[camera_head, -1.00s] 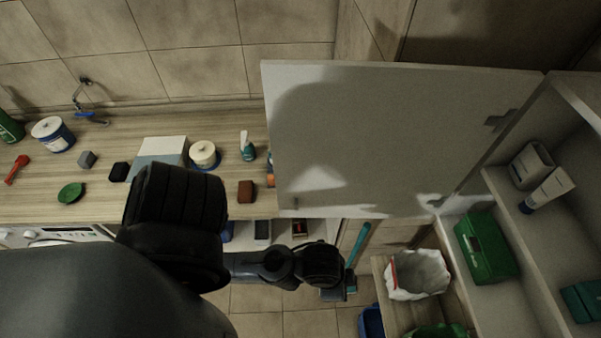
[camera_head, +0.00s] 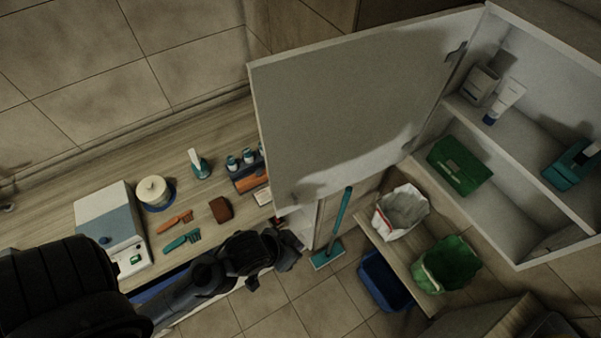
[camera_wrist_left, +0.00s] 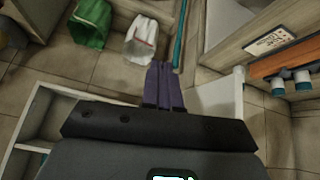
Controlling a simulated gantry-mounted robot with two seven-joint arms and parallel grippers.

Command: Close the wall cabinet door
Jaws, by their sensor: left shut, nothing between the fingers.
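The wall cabinet (camera_head: 588,230) is at the right of the head view. Its white door (camera_head: 350,110) stands wide open, reaching left from the cabinet over the counter. My left gripper (camera_head: 292,240) is below the door's lower left corner in the head view. Its narrow fingers (camera_wrist_left: 163,85) are together in the left wrist view, with nothing between them. I cannot tell from the head view whether it touches the door. My right gripper is not in view.
Inside the cabinet are a green box (camera_head: 459,165), a tube (camera_head: 505,100) and a teal item (camera_head: 570,165). The counter (camera_head: 60,205) holds several items. A teal-handled mop (camera_head: 338,225), bins (camera_head: 385,280) and bags (camera_head: 402,210) stand below the cabinet.

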